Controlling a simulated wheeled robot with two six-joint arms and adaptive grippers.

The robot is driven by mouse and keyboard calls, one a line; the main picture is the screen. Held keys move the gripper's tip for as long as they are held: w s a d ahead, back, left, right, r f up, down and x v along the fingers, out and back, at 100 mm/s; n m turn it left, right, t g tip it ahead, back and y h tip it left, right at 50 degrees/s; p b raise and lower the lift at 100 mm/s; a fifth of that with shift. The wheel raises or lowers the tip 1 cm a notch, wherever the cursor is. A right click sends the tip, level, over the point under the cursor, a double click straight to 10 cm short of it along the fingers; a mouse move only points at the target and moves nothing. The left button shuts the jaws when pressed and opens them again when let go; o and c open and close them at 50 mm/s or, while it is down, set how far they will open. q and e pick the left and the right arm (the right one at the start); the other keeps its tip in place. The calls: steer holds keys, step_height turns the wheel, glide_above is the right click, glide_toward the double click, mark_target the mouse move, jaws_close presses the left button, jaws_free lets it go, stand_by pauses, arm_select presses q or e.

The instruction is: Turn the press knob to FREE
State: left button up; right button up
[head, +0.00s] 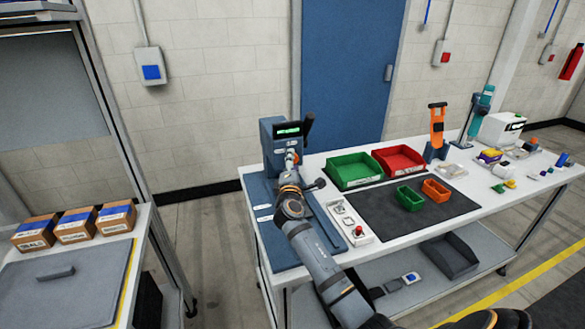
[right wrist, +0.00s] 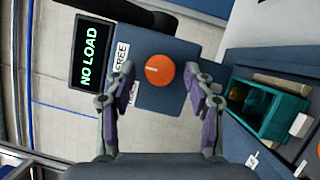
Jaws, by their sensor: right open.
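The press (head: 268,140) stands at the back left of the white table, with a small lit screen on top. In the right wrist view the screen (right wrist: 88,55) reads "NO LOAD". The round orange press knob (right wrist: 160,70) sits on a blue-grey panel; its short white mark points left in the picture. A white label (right wrist: 121,56) left of it appears to read "FREE"; another label below is partly hidden by a finger. My right gripper (right wrist: 160,75) is open, its fingertips on either side of the knob with visible gaps. It also shows at the press in the head view (head: 291,172).
A teal open holder (right wrist: 268,112) lies right of the knob panel in the wrist view. A dark lever (head: 307,127) rises at the press's right. A green bin (head: 352,170), a red bin (head: 399,159) and a white switch panel (head: 350,223) stand to the right.

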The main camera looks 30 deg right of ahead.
steer(key=v, duration=1.2)
steer(key=shift+f, duration=0.15)
